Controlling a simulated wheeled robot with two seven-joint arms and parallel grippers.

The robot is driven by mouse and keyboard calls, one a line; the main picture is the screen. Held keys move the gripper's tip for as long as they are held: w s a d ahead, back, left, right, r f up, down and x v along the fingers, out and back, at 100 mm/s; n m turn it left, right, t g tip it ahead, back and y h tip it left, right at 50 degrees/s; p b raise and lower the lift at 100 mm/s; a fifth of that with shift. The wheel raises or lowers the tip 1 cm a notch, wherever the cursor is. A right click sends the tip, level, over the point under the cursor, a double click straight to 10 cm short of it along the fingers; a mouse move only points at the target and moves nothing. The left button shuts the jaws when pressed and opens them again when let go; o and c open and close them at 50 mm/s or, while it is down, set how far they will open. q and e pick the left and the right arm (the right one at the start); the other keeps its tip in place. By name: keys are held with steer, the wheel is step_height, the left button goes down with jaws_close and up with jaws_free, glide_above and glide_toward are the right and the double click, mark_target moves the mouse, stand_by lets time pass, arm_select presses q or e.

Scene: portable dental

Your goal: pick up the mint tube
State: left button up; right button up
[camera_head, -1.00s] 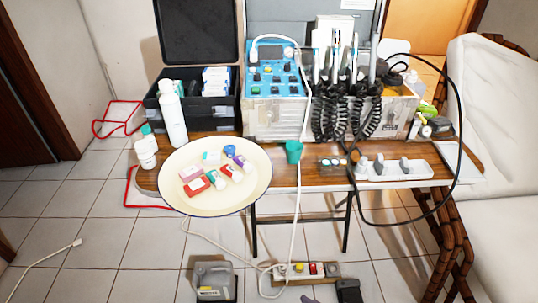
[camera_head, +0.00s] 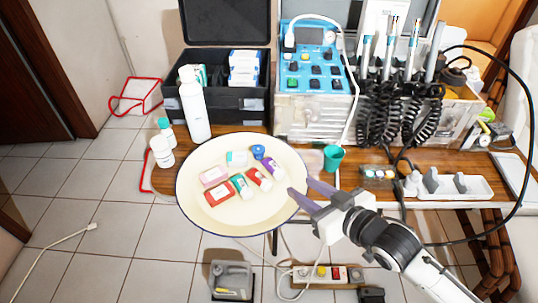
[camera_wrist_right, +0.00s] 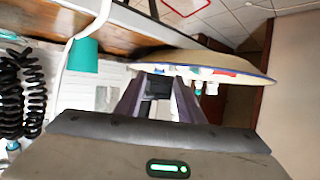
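A round cream tray (camera_head: 215,222) with a dark rim holds several small items in the head view. A white-and-mint piece (camera_head: 237,158) lies toward the back of the tray, and a white tube with a teal-green end (camera_head: 241,187) lies near the middle. I cannot tell for sure which is the mint tube. My right gripper (camera_head: 300,187) is open and empty, its purple-grey fingertips at the tray's right rim. In the right wrist view its fingers (camera_wrist_right: 158,88) are apart, with the tray edge (camera_wrist_right: 165,69) beyond them. My left gripper is not in view.
Beside them on the tray are a pink box (camera_head: 214,176), a red box (camera_head: 219,193), a red-and-white tube (camera_head: 258,179), a purple piece (camera_head: 272,167) and a blue round piece (camera_head: 258,152). A green cup (camera_head: 333,158) stands right of the tray; white bottles (camera_head: 194,105) stand left.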

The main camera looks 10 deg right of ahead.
mark_target(281, 174)
steer(key=x, duration=0.4)
steer(key=shift+w, duration=0.25)
steer(key=shift+b+x, duration=0.6)
steer(key=shift+x, duration=2.45)
steer(key=shift+s+a, duration=0.1)
steer(key=c, duration=0.8)
